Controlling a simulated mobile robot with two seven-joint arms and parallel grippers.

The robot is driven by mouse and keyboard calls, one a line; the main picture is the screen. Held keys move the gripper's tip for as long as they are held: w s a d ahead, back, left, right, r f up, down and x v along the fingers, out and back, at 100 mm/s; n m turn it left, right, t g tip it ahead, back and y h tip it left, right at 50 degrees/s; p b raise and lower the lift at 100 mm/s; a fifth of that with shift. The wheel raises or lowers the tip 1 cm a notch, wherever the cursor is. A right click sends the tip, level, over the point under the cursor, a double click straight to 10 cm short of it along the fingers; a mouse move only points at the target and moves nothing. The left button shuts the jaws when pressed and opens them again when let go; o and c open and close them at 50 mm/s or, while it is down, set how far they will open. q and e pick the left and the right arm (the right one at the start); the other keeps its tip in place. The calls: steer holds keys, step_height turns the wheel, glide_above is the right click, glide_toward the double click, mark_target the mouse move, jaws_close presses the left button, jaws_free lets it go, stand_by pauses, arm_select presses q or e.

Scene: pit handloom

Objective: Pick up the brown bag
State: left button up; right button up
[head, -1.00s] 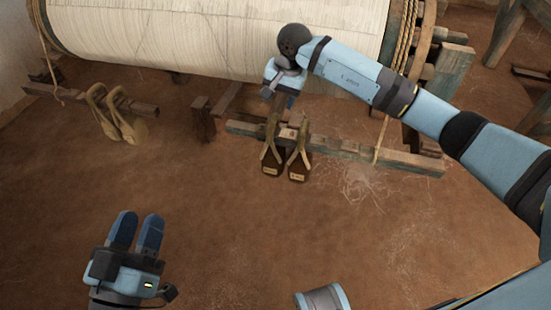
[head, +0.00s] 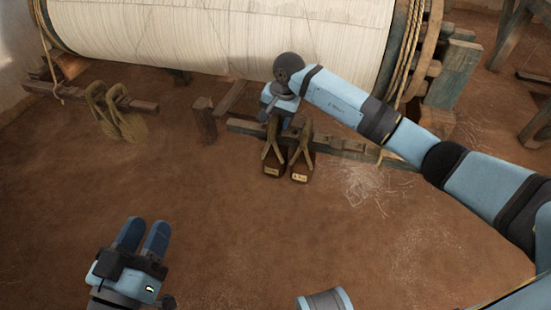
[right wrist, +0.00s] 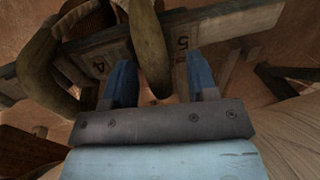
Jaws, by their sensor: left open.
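Each has a small pale label. My right gripper (head: 279,118) is at the top of their straps. In the right wrist view its fingers (right wrist: 160,85) are apart, with one thick olive-brown strap (right wrist: 149,45) between them, nearer the left finger. My left gripper (head: 143,236) is open and empty over the floor at lower left.
Two tan bags (head: 125,122) hang on another beam (head: 142,105) at the left. The large cloth roller (head: 220,40) of the loom lies behind, close to my right arm. A short wooden post (head: 204,122) stands left of the brown bags. The floor in front is clear.

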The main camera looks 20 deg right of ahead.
jaws_close()
arm_select(q)
steer(key=shift+r, duration=0.1)
arm_select(e)
steer(key=shift+r, duration=0.1)
steer(key=shift+r+p, duration=0.55)
steer(key=shift+r, duration=1.15)
steer(key=shift+s+a+p, duration=0.3)
steer(key=shift+s+p, duration=0.05)
steer(key=shift+s, duration=0.05)
arm_select(q)
steer(key=p, duration=0.1)
steer(key=a+r+y+p, duration=0.1)
steer(key=p, duration=0.1)
steer(key=shift+a+r+n+t, duration=0.2)
steer(key=shift+r+n+t, duration=0.1)
arm_select(e)
steer(key=s+a, duration=0.9)
steer(key=s, duration=0.5)
steer(key=shift+a, duration=0.25)
